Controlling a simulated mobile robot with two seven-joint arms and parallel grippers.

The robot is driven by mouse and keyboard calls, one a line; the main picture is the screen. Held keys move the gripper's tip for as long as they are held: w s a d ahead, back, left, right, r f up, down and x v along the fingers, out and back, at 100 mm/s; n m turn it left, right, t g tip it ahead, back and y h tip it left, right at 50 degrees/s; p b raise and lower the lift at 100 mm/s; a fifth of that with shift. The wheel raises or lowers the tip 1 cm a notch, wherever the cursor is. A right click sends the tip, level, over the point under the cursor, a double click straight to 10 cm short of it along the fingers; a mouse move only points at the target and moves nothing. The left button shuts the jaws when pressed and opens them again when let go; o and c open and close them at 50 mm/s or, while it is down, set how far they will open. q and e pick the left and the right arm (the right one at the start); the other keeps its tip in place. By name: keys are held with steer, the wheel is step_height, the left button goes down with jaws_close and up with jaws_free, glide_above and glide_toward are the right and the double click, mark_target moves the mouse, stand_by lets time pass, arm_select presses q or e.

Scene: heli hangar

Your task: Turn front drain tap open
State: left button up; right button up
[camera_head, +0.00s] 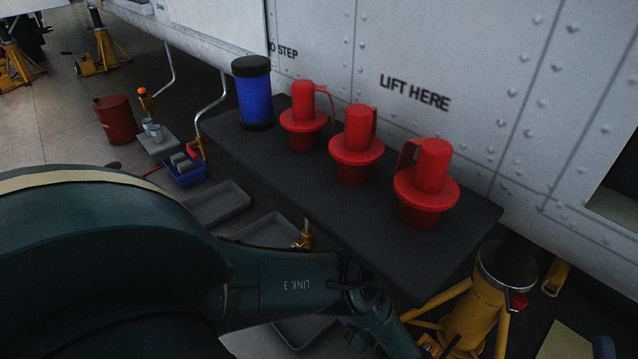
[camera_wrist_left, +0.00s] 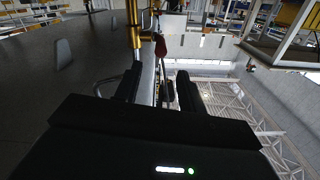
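A brass-coloured fitting (camera_head: 307,235), which looks like a drain tap, shows below the dark shelf in the head view, just above my left arm. I cannot tell whether it is the front tap, and its lower part is hidden. My left arm crosses the foreground, and its gripper is out of the head view. In the left wrist view my left gripper (camera_wrist_left: 160,88) has its two dark fingers apart. Beyond the fingertips are a small red piece (camera_wrist_left: 161,47) and a yellow upright (camera_wrist_left: 136,32). I cannot tell whether anything lies between the fingers. My right gripper is not in view.
The dark shelf (camera_head: 270,165) against the grey hull carries a blue cylinder (camera_head: 255,98) and three red plugs. Grey trays (camera_head: 218,203), a blue bin (camera_head: 184,172) and a red drum (camera_head: 117,120) stand on the floor. A yellow jack (camera_head: 474,315) is at lower right.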

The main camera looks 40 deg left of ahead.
arm_select(q)
steer(key=a, duration=0.4)
steer(key=a+b, duration=0.1)
steer(key=a, duration=0.3)
steer(key=w+a+b, duration=0.1)
steer(key=a, duration=0.4)
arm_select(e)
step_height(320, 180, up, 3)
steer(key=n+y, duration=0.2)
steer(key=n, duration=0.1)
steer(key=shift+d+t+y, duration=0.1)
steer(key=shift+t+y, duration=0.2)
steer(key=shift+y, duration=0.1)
arm_select(q)
steer(key=shift+c, duration=0.4)
jaws_close()
steer(key=shift+d, duration=0.1)
